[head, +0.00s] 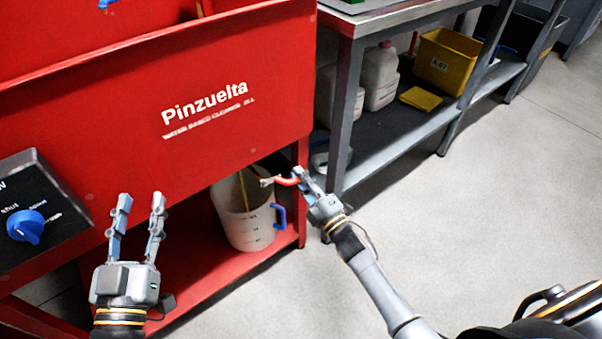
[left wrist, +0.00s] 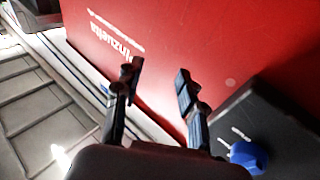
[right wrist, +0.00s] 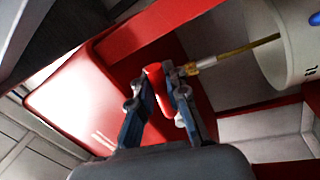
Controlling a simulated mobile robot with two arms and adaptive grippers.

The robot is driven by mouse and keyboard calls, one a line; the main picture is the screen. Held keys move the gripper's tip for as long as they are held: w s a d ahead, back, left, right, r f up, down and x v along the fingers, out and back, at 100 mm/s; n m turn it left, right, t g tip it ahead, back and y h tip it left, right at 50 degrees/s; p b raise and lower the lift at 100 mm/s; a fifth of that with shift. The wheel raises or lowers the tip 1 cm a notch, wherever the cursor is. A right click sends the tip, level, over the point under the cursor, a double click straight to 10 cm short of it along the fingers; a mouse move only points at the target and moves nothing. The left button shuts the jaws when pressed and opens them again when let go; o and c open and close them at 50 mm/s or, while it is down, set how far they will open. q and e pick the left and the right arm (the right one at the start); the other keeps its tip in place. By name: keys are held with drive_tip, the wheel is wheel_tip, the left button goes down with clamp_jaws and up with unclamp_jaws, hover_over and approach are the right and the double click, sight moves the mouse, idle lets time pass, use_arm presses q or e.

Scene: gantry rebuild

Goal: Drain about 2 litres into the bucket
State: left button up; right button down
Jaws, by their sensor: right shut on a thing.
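A whitish bucket (head: 250,229) with scale marks and a blue handle stands on the red lower shelf under the red Pinzuelta washer (head: 230,75). It also shows in the right wrist view (right wrist: 290,62). My right gripper (head: 299,177) is shut on the red valve lever (head: 286,182), which sits between its fingers in the right wrist view (right wrist: 157,88). The brass valve (right wrist: 207,63) is beside it. A thin yellow line (head: 243,190), a stream or a tube, runs down into the bucket. The liquid level is hidden. My left gripper (head: 138,215) is open and empty.
A control box with a blue knob (head: 26,226) is at the left. A metal bench (head: 400,140) at the right holds white jugs (head: 380,78) and a yellow bin (head: 445,62) on its lower shelf. The floor in front is clear.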

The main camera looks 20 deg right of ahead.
use_arm(q)
drive_tip(key=shift+w+f+g, duration=0.1)
drive_tip(key=shift+f+g, duration=0.4)
drive_tip(key=shift+f, duration=0.25)
use_arm(e)
drive_tip(key=f+m, duration=0.1)
drive_tip(key=m, duration=0.1)
drive_tip(key=a+f+m+h, duration=0.1)
drive_tip(key=m, duration=0.1)
drive_tip(key=s+a+f+m, duration=0.1)
drive_tip(key=f+m, duration=0.1)
drive_tip(key=shift+f+h, duration=0.1)
drive_tip(key=shift+h, duration=0.3)
drive_tip(key=shift+m, duration=0.3)
drive_tip(key=c, duration=1.3)
unclamp_jaws()
drive_tip(key=v, duration=1.2)
drive_tip(key=shift+r, duration=0.2)
